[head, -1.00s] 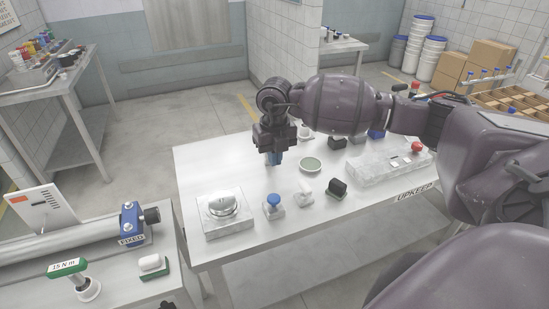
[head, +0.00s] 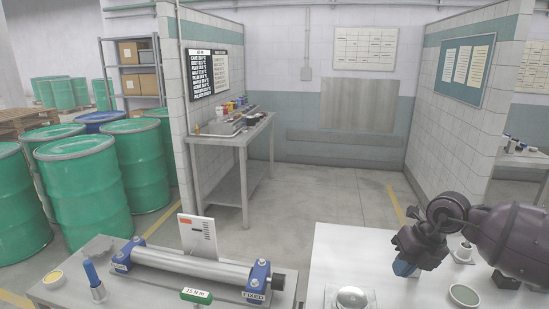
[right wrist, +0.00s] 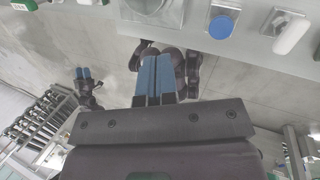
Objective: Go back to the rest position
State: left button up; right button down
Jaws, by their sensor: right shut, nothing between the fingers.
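My right gripper (head: 403,268) is at the lower right of the head view, above the pale steel table (head: 330,250), tilted, with its blue fingertips pointing down and left. In the right wrist view its two blue fingers (right wrist: 155,78) lie together with nothing between them. A dark gripper with blue fingers, apparently my left one (right wrist: 83,74), shows small at the left of the right wrist view; whether it is open is unclear. My left arm is outside the head view.
At left is a bench with a blue-ended roller fixture (head: 195,265) and a green-handled tool (head: 196,295). Green drums (head: 85,185) stand farther left. Open floor lies behind.

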jog(key=w+a+r+m+t+y, duration=0.2)
jog(key=a+r+t+y, duration=0.4)
jog(key=a+r+y, duration=0.7)
jog(key=s+d+f+m+t+h, duration=0.2)
jog(key=f+m+t+h, duration=0.15)
jog(key=f+m, duration=0.4)
jog(key=s+d+f+m+t+h, duration=0.1)
jog(key=d+f+m+t+h, duration=0.2)
jog(key=f+m+h, duration=0.45)
jog(key=s+d+f+m+t+h, duration=0.25)
jog(key=f+m, duration=0.35)
jog(key=m, duration=0.4)
jog(key=s+d+f+m+g+h, duration=0.1)
jog(key=s+f+m+g, duration=0.1)
jog(key=s+f, duration=0.6)
jog(key=s+d+f+m+g+h, duration=0.2)
jog(key=s+f+m, duration=0.3)
jog(key=s+f, duration=0.3)
jog(key=s, duration=0.4)
jog(key=shift+d+f+m+g, duration=0.25)
jog(key=shift+d+m+g, duration=0.05)
jog(key=shift+h, duration=0.25)
dwell(0.3)
